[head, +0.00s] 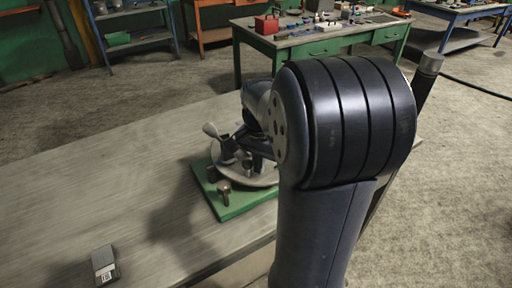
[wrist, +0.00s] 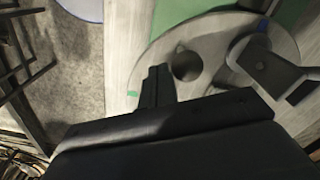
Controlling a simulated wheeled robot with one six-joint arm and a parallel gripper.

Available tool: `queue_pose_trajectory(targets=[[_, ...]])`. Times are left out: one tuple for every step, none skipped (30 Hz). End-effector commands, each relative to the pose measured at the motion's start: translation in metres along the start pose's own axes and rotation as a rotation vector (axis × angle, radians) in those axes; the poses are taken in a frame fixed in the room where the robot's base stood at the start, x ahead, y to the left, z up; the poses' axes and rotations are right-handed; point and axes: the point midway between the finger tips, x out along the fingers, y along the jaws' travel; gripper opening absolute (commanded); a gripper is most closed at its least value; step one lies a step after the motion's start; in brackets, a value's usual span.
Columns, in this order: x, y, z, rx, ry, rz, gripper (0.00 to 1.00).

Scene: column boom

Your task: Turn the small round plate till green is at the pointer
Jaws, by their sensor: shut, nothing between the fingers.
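The round plate (wrist: 215,35) is a pale grey disc, seen from close up in the wrist view. In the head view the plate (head: 262,181) is mostly hidden by my arm, over a green board (head: 240,203). My gripper (wrist: 157,85) is shut and empty, over the plate's left part beside the knob. I cannot make out the pointer.
A grey bracket-like part (wrist: 268,68) rises at the plate's right. In the head view, a flared metal piece (head: 214,133) and a clamp-like peg (head: 224,190) stand at the board's left side. A small box (head: 104,265) lies on the wooden table (head: 90,190), otherwise clear at left.

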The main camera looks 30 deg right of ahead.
Motion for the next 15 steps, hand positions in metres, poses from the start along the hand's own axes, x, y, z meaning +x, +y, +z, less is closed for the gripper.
queue_pose_trajectory(targets=[[-0.0002, 0.0, 0.0, 0.0, 0.0, 0.0, 0.0], [-0.0003, 0.0, 0.0, 0.0, 0.0, 0.0, 0.0], [-0.0003, 0.0, 0.0, 0.0, 0.0, 0.0, 0.0], [-0.0003, 0.0, 0.0, 0.0, 0.0, 0.0, 0.0], [-0.0003, 0.0, 0.0, 0.0, 0.0, 0.0, 0.0], [-0.0004, -0.0001, 0.0001, 0.0, 0.0, 0.0, 0.0], [-0.0004, -0.0004, 0.0002, 0.0, 0.0, 0.0, 0.0], [-0.0005, -0.0007, 0.0003, 0.0, 0.0, 0.0, 0.0], [-0.0005, -0.0015, 0.0007, 0.0, 0.0, 0.0, 0.0], [-0.0006, -0.0023, 0.001, 0.0, 0.0, 0.0, 0.0], [-0.0007, -0.0032, 0.0014, 0.0, 0.0, 0.0, 0.0], [-0.0007, -0.0048, 0.0022, -0.001, -0.001, 0.0, 0.0], [-0.0008, -0.0061, 0.0028, -0.001, -0.001, 0.0, 0.0], [-0.0008, -0.0076, 0.0035, -0.002, -0.001, 0.0, 0.0], [-0.0008, -0.0095, 0.0045, -0.003, -0.001, 0.0, 0.0]])
